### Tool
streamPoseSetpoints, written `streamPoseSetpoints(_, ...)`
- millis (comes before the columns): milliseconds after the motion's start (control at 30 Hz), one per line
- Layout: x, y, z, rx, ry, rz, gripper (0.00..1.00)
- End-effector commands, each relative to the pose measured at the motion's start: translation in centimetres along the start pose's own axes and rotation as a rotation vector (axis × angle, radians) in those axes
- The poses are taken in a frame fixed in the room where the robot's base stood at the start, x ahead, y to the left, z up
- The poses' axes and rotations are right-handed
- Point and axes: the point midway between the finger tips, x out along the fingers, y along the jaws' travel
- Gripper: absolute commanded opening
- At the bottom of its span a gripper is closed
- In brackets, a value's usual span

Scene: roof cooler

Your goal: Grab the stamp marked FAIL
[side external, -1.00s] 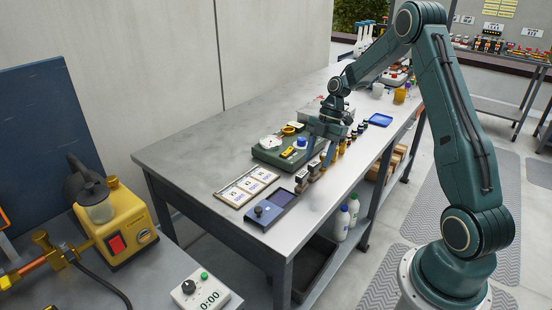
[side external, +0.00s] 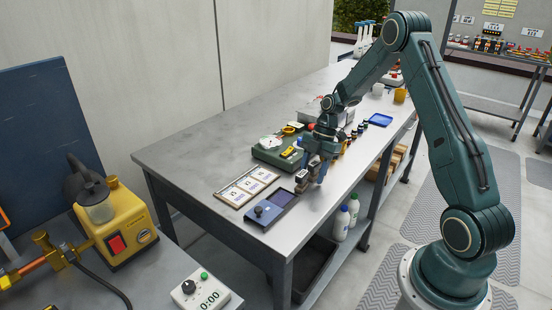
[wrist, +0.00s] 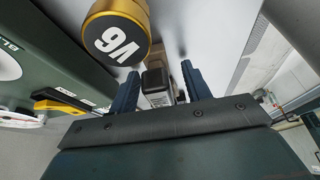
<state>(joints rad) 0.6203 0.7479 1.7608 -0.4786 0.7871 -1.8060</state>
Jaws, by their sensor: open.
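My gripper (wrist: 160,85) is open, with its two blue fingers pointing down at the front part of the bench. In the wrist view a small black-topped block with a pale label (wrist: 157,84) sits between the fingers, apparently a stamp. Its marking is too small to read, so I cannot tell if it says FAIL. In the side view my gripper (side external: 318,172) is low over the row of small stamps, and a stamp (side external: 302,183) shows just left of the fingers. The gripper hides the other stamps there.
A yellow-rimmed round top with large white characters (wrist: 117,36) is close beside the left finger. A dark blue ink pad box (side external: 270,209) and a card tray (side external: 246,187) lie to the left.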

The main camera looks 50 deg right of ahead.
Motion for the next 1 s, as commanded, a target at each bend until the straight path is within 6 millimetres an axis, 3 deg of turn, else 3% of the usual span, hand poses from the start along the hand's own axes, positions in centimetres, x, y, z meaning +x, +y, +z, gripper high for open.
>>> streamPoseSetpoints(167, 0.0, 0.0, 0.0, 0.000, 0.000, 0.000, 0.48)
streamPoseSetpoints(400, 0.0, 0.0, 0.0, 0.000, 0.000, 0.000, 0.01)
streamPoseSetpoints(767, -0.2, 0.0, -0.1, 0.000, 0.000, 0.001, 0.00)
streamPoseSetpoints(1000, -1.6, 0.1, -0.6, 0.000, -0.001, 0.003, 0.00)
